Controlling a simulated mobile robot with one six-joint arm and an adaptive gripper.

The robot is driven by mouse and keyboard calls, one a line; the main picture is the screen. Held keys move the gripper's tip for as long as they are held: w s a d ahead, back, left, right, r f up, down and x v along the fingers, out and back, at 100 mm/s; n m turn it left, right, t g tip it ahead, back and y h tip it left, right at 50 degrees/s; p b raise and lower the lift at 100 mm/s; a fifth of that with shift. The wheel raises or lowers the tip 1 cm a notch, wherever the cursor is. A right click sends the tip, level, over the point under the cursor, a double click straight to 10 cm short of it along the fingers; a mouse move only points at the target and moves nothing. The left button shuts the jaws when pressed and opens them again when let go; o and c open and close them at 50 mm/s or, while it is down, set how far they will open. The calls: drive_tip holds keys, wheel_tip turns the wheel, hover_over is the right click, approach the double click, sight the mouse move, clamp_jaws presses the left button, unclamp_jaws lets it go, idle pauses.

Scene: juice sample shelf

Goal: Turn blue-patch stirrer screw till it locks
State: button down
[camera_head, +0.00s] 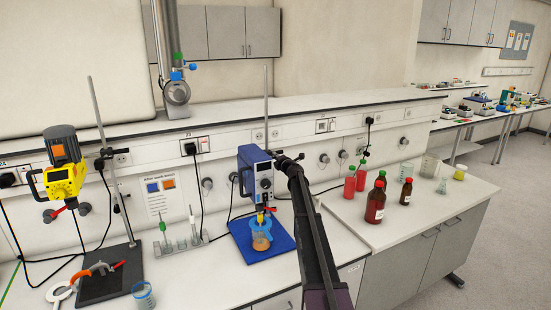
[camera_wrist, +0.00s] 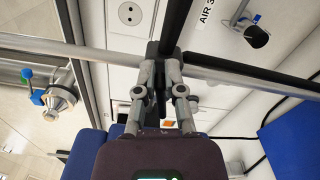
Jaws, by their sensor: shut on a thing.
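The blue stirrer (camera_head: 257,168) hangs on an upright rod (camera_head: 266,100) above a beaker (camera_head: 261,238) with orange liquid on a blue base (camera_head: 245,252). My gripper (camera_head: 283,162) is at the stirrer's right side, at clamp height; my arm partly covers it in the head view. In the wrist view my gripper (camera_wrist: 164,88) has its fingers close together on a small dark part at the clamp beside a grey rod (camera_wrist: 105,53). This part appears to be the stirrer screw, mostly hidden by the fingers. Whether it is locked cannot be seen.
A yellow stirrer (camera_head: 64,180) on its own stand is at left. A sign (camera_head: 167,195) with blue and orange patches stands between them. Red bottles (camera_head: 350,187) and a brown bottle (camera_head: 375,202) stand right of my arm. A metal exhaust pipe (camera_head: 174,60) hangs behind.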

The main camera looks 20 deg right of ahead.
drive_tip(key=shift+f+m, duration=0.2)
drive_tip(key=shift+m, duration=0.6)
drive_tip(key=shift+f+m, duration=0.15)
drive_tip(key=shift+m, duration=0.65)
drive_tip(key=c, duration=0.7)
unclamp_jaws()
drive_tip(key=shift+c, duration=0.2)
drive_tip(key=shift+s, duration=0.15)
drive_tip(key=s, duration=1.1)
drive_tip(key=shift+s+d, duration=0.25)
drive_tip(key=shift+s, duration=0.1)
drive_tip(key=shift+a+b, duration=0.1)
drive_tip(key=shift+b, duration=0.2)
